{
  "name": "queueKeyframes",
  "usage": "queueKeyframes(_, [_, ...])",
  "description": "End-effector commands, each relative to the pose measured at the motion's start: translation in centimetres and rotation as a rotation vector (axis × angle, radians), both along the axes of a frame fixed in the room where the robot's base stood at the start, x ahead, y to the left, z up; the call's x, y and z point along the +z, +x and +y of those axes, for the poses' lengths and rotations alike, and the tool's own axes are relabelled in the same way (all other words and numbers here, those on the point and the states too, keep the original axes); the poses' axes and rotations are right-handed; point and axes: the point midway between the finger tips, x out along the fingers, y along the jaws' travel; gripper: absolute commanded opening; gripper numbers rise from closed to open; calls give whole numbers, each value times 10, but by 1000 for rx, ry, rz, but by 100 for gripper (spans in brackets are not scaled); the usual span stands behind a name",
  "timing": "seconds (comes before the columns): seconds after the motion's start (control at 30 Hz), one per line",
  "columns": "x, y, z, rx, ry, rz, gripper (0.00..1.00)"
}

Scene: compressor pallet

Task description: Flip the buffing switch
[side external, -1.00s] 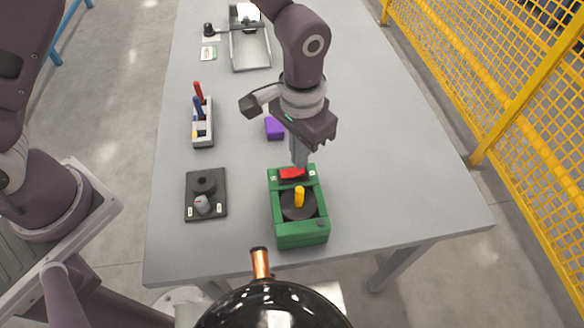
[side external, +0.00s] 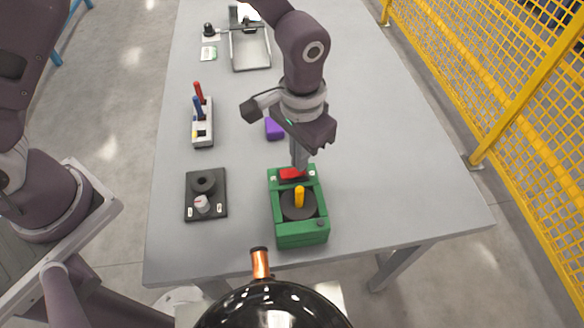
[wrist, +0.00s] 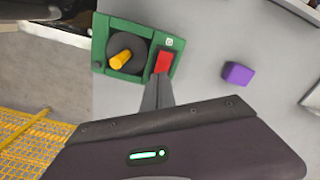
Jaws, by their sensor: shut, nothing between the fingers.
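The green buffing box (side external: 301,236) stands near the front edge of the table, with a dark round disc and a yellow peg (side external: 299,197) in its top. The red switch (side external: 290,174) lies across the box's far end; it also shows in the wrist view (wrist: 163,62). My gripper (side external: 300,164) is shut and empty, pointing down at the switch. In the wrist view its fingertips (wrist: 158,80) are right at the near end of the red switch. I cannot tell whether they touch it.
A purple block (side external: 274,128) lies behind the box. A black plate with a grey knob (side external: 202,204) is to the left. A holder with red and blue handles (side external: 202,132) stands farther back. The table (side external: 390,170) is clear on the right.

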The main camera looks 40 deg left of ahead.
Motion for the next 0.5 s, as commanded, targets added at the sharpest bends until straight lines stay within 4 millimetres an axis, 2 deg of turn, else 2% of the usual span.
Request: queueKeyframes(0.5, [-8, 0, 0, 0, 0, 1, 0])
